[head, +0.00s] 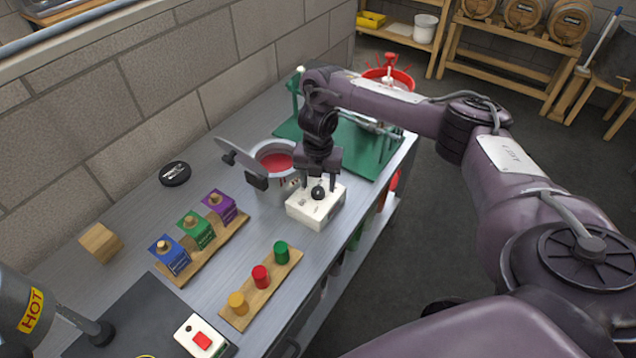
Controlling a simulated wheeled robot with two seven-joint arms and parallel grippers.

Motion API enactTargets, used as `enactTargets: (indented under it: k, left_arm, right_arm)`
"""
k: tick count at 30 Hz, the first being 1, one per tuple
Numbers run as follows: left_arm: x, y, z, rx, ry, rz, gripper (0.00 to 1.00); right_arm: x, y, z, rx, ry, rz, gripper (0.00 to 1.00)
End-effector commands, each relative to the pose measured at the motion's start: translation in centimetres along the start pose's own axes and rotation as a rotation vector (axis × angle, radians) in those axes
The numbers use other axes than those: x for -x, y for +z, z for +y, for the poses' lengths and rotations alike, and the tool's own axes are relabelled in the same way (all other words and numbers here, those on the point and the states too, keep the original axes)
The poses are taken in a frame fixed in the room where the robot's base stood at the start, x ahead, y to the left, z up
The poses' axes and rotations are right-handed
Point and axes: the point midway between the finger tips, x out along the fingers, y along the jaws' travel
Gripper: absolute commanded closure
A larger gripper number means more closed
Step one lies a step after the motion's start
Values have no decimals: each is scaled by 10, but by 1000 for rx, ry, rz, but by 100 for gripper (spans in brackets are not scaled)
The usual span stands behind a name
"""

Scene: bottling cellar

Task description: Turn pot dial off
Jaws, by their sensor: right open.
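The pot (274,176) is a grey vessel with red contents, standing on the grey bench with its lid (240,158) tilted up at the left. In front of it is a white control box (316,208) with a round black dial (318,193) on top. My right gripper (319,186) is open and points down over the box, with its fingertips close around or beside the dial; I cannot tell whether they touch it. The dial's setting is too small to read. My left gripper is out of view.
A wooden strip with blue, green and purple blocks (194,238) and another with coloured pegs (261,276) are left of the box. A white box with a red button (201,337) is in front.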

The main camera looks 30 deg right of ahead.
Motion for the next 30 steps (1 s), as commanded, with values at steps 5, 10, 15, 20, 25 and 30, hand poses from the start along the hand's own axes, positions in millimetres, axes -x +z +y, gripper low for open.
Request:
enactTargets:
  k: [5, 10, 15, 20, 25, 30]
  left_arm:
    - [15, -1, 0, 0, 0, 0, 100]
    - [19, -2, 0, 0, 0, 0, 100]
    - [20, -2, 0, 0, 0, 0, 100]
    - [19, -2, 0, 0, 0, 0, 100]
    - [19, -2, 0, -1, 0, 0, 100]
    - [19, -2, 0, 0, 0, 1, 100]
  right_arm:
    - [37, 2, 0, 0, 1, -5, 47]
    - [53, 1, 0, 1, 1, -3, 47]
    - [57, 0, 0, -1, 0, 0, 47]
    - [56, 0, 0, -1, 0, 0, 47]
    - [56, 0, 0, -1, 0, 0, 47]
    - [56, 0, 0, -1, 0, 0, 47]
